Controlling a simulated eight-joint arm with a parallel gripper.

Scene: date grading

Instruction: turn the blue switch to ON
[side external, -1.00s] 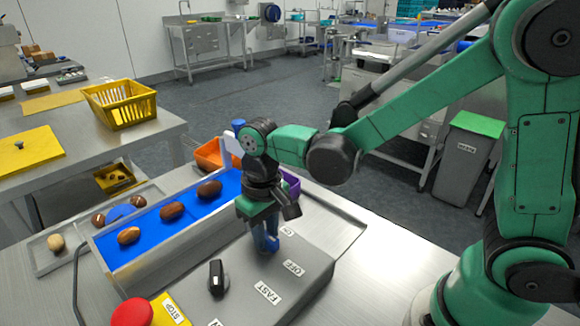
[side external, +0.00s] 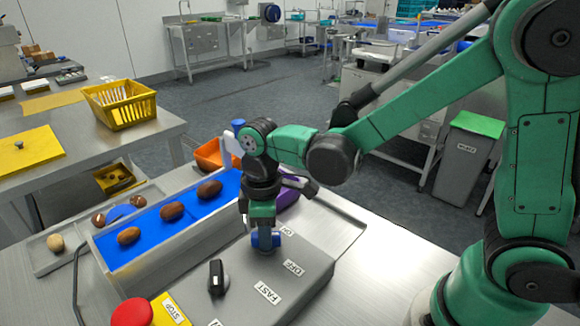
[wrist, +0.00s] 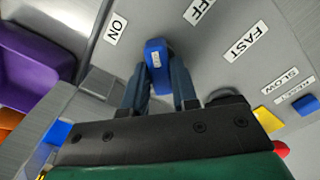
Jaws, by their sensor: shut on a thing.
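The blue switch (wrist: 156,58) stands on the grey panel. In the wrist view its far end points between the ON label (wrist: 117,28) and the OFF label (wrist: 199,11). My gripper (wrist: 160,82) is shut on it, one finger along each side. In the side view my gripper (side external: 265,240) points straight down at the panel, and a little blue of the switch (side external: 276,240) shows beside the fingers. There the ON label (side external: 287,231) and the OFF label (side external: 293,268) lie to its right.
A black knob (side external: 217,279) sits on the same panel, near the FAST label (side external: 268,292). A red STOP button (side external: 132,312) is at the front left. A blue belt (side external: 155,236) with several dates runs behind. A purple bin (wrist: 36,62) stands close beside the panel.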

